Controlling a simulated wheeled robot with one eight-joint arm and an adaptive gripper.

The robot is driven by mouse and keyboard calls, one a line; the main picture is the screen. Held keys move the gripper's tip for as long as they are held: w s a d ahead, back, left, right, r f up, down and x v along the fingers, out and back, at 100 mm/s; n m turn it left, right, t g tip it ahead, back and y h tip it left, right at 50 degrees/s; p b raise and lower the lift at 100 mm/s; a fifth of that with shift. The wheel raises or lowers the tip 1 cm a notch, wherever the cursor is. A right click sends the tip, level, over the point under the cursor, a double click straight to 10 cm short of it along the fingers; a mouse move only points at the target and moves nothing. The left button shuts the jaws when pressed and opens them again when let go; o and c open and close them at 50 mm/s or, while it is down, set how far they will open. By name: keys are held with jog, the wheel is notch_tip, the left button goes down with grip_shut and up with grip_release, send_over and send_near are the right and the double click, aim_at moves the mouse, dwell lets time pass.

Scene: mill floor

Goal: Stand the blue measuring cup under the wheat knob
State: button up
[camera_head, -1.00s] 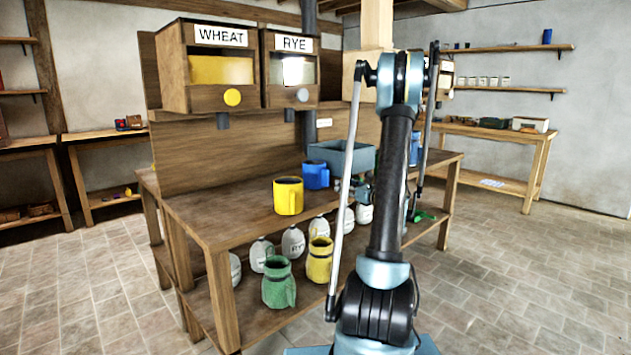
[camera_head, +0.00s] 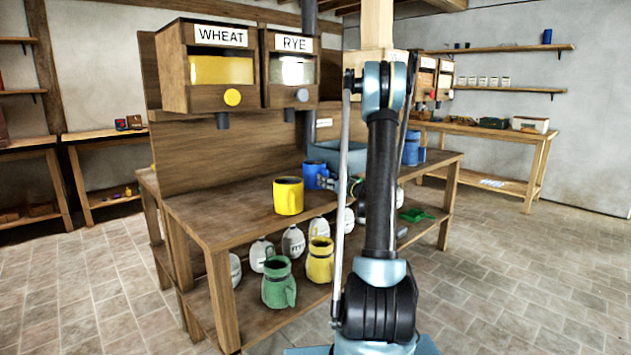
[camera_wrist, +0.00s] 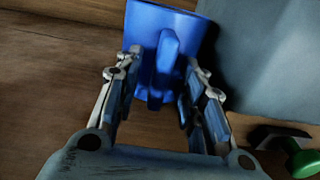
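The blue measuring cup (camera_head: 315,174) stands upright on the bench top, behind and right of a yellow cup. The wheat knob (camera_head: 232,97) is a yellow disc on the front of the wheat bin (camera_head: 172,75), left of the blue cup. A dark spout (camera_head: 222,120) hangs below that bin. My gripper (camera_head: 338,184) is beside the blue cup, partly hidden by my arm. In the wrist view, the blue cup (camera_wrist: 144,22) is ahead, and the open gripper (camera_wrist: 160,65) has its fingers on either side of the cup's handle. I cannot tell whether they touch it.
The yellow cup (camera_head: 288,196) stands on the bench (camera_head: 215,215), between the blue cup and the front edge. A grey-blue tub (camera_head: 345,155) stands behind my gripper. The rye bin (camera_head: 290,70) adjoins the wheat bin. Jugs fill the lower shelf. The bench's left part is clear.

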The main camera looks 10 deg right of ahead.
jog(key=shift+w+a, duration=0.1)
jog(key=shift+w, duration=0.05)
jog(key=shift+c, duration=0.6)
grip_shut()
jog(key=shift+r, duration=0.1)
